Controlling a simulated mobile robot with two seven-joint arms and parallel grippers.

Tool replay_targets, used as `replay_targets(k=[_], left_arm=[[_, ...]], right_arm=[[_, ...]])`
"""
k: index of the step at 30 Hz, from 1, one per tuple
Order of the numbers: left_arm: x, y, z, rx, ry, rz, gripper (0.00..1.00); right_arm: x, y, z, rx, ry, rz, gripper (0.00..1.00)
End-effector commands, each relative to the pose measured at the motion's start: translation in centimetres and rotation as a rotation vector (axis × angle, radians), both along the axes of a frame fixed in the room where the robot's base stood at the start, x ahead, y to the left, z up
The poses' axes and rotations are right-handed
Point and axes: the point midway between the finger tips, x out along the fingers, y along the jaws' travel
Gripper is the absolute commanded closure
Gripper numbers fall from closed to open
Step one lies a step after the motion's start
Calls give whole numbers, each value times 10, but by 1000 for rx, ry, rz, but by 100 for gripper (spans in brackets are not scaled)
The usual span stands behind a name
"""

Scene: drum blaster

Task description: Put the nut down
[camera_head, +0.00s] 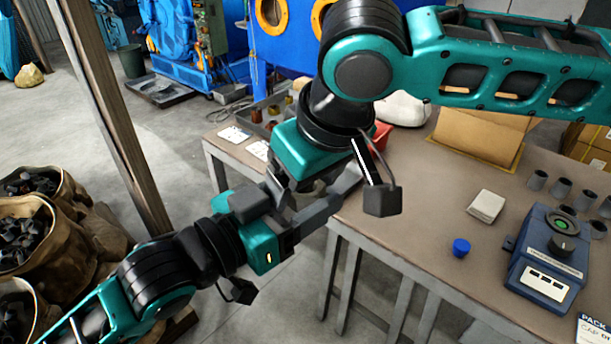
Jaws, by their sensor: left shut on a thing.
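My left gripper (298,212) comes in from the lower left and is shut, beside the left edge of the workbench (420,215). The nut is what it holds, but I cannot make it out among the dark fingers. My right gripper (318,187) reaches down from the top right, right against the left one. The two sets of fingers overlap in the picture, so I cannot tell whether they touch or whether the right jaws are open.
A blue cap (461,248), a pale square block (486,206), several grey cups (562,188) and a blue device (545,262) stand on the bench's right. Cards (235,134) lie at its far left corner. A wooden post (118,120) and full sacks (45,235) are at left.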

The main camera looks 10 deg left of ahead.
Motion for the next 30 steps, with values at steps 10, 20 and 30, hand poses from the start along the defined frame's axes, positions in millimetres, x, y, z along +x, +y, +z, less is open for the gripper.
replay_targets(k=[10,20,30], left_arm=[[0,0,1,-1,-2,0,88],[0,0,1,-1,-2,0,39],[0,0,0,-1,-1,0,10]], right_arm=[[0,0,0,0,0,0,56],[-1,1,1,2,0,3,85],[0,0,1,2,-1,0,86]])
